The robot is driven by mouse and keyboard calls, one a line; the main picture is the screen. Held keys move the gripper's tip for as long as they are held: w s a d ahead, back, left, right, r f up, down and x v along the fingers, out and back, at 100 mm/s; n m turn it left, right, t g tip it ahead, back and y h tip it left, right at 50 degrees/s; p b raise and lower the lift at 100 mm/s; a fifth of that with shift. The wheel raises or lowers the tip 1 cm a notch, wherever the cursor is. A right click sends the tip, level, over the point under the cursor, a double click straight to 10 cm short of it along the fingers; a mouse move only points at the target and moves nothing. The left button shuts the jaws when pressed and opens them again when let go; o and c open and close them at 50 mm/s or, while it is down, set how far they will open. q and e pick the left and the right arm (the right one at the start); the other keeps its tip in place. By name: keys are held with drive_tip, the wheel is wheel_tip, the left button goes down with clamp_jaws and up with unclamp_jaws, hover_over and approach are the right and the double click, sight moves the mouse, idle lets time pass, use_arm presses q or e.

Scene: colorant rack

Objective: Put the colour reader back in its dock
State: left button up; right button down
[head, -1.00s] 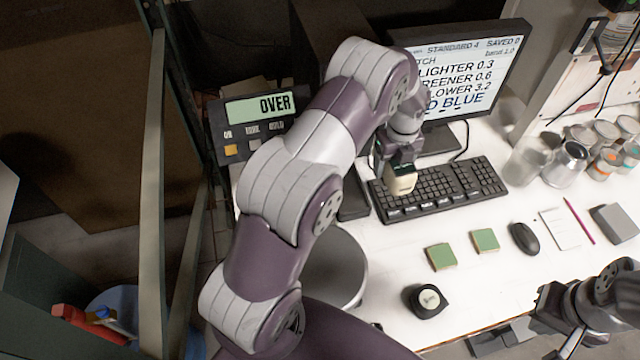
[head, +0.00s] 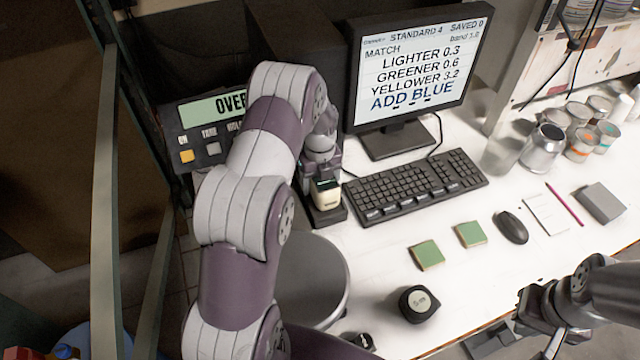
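The colour reader (head: 326,194) is a small cream block with a dark face, upright at the left end of the keyboard. My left gripper (head: 321,178) reaches down over it from above and is shut on its top. The dock (head: 328,217) is a low black block on the table, directly below the reader and partly hidden by it. I cannot tell whether the reader touches the dock or hangs just above it. My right gripper (head: 538,318) is at the table's front edge, away from the reader; its finger opening is unclear.
A keyboard (head: 415,185) lies right of the dock, below a monitor (head: 415,70). A scale display (head: 215,125) stands at left, partly behind my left arm.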

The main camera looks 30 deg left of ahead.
use_arm(q)
drive_tip(key=o, duration=1.7)
drive_tip(key=shift+d, duration=0.1)
drive_tip(key=shift+o, duration=0.2)
drive_tip(key=shift+r, duration=0.35)
wheel_tip(320, 180, up, 12)
drive_tip(key=p, duration=0.8)
drive_tip(key=shift+s+f+p, duration=0.1)
drive_tip(key=shift+f+p, duration=0.15)
drive_tip(key=shift+p, duration=0.1)
drive_tip(key=shift+s+d+r+n, duration=0.2)
drive_tip(key=shift+d+r+n, duration=0.15)
drive_tip(key=shift+r+n, duration=0.2)
drive_tip(key=s+d+r+n, duration=0.5)
drive_tip(key=s+n, duration=0.4)
drive_tip(key=n, duration=0.3)
drive_tip(key=s+d+r+n+t, duration=0.1)
drive_tip(key=s+d+r+n, duration=0.3)
drive_tip(key=s+n, duration=0.6)
drive_tip(key=d+n, duration=0.2)
drive_tip(key=shift+s+d+r+n, duration=0.15)
drive_tip(key=shift+r+n, duration=0.2)
